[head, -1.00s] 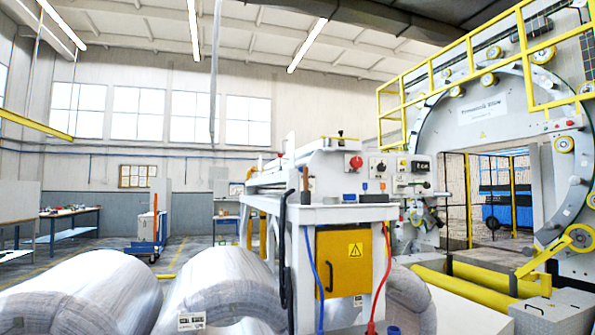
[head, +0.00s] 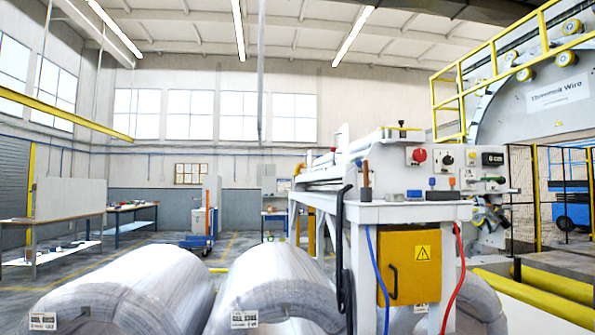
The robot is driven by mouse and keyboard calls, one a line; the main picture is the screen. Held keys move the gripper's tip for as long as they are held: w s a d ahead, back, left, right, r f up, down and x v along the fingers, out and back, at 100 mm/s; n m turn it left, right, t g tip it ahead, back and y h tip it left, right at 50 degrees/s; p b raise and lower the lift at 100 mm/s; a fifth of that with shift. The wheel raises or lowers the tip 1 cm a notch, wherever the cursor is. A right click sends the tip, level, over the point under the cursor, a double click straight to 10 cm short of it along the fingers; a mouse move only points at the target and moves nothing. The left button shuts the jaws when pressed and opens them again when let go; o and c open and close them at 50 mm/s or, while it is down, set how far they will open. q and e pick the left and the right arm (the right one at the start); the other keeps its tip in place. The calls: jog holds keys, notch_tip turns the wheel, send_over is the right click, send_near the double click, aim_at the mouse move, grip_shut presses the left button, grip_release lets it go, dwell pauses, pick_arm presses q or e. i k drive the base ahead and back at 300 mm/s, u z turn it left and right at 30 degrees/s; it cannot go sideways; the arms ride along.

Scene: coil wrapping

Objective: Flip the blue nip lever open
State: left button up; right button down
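The wrapping station's white table and control unit (head: 398,212) stand right of centre in the head view. Neither of my grippers is in view.
Large wrapped coils (head: 130,290) lie in the foreground, with another coil (head: 270,285) beside the station. The ring wrapping machine (head: 553,95) stands behind a yellow railing at right. Workbenches (head: 50,240) stand at left. Open floor shows behind the coils.

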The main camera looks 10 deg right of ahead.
aim_at(358, 162)
jog(key=u, duration=0.3)
jog(key=i, duration=1.45)
jog(key=z, duration=0.95)
